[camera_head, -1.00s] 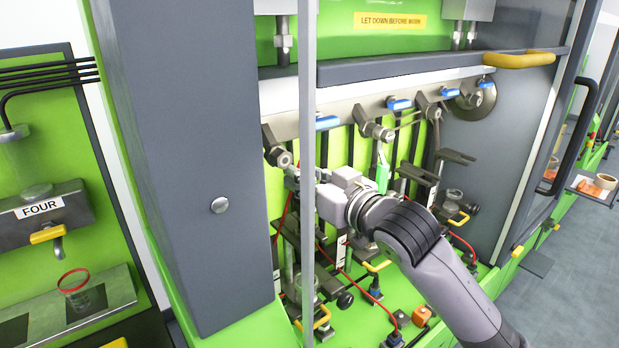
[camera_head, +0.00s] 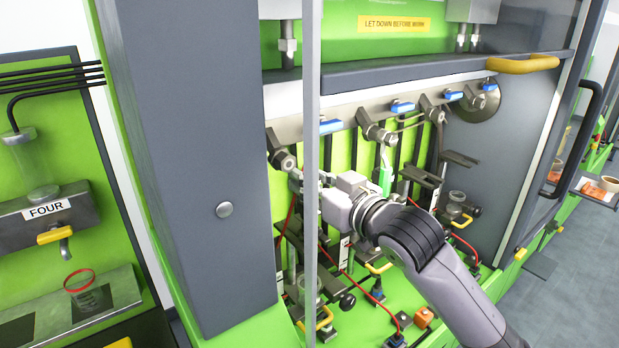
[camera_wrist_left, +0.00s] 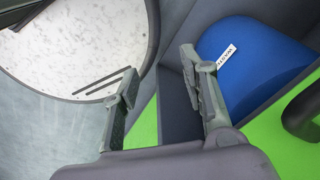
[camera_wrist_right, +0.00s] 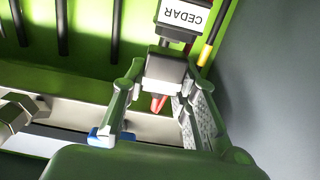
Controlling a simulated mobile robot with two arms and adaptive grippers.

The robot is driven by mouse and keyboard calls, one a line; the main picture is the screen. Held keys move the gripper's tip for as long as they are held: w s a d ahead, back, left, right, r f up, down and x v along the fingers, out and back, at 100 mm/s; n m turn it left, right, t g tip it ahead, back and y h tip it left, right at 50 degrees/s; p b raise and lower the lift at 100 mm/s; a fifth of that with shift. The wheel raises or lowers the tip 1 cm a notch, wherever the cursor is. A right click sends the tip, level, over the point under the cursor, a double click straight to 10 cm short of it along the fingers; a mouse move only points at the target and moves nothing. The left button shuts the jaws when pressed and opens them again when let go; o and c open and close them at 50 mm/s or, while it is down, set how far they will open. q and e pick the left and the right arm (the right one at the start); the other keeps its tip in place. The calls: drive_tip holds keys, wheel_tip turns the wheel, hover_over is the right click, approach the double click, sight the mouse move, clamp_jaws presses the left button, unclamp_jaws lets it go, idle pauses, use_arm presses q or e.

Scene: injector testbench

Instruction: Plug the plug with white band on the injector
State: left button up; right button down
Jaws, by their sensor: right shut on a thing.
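My right gripper (camera_head: 299,180) reaches in front of the leftmost valve of the test bench in the head view. In the right wrist view its fingers (camera_wrist_right: 160,108) are shut on a grey connector (camera_wrist_right: 166,70) with a red tip. Just beyond the connector, apparently in line with it, is the injector (camera_wrist_right: 186,18) with a white CEDAR label. My left gripper (camera_wrist_left: 160,76) is open and empty in the left wrist view.
A grey post (camera_head: 178,150) and a thin pale upright (camera_head: 311,100) stand close left of the right gripper. A blue rounded object (camera_wrist_left: 255,65) and a round speckled top (camera_wrist_left: 75,45) lie beyond the left fingers.

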drive_tip(key=shift+f, duration=0.55)
idle(1.2)
drive_tip(key=c, duration=1.2)
unclamp_jaws()
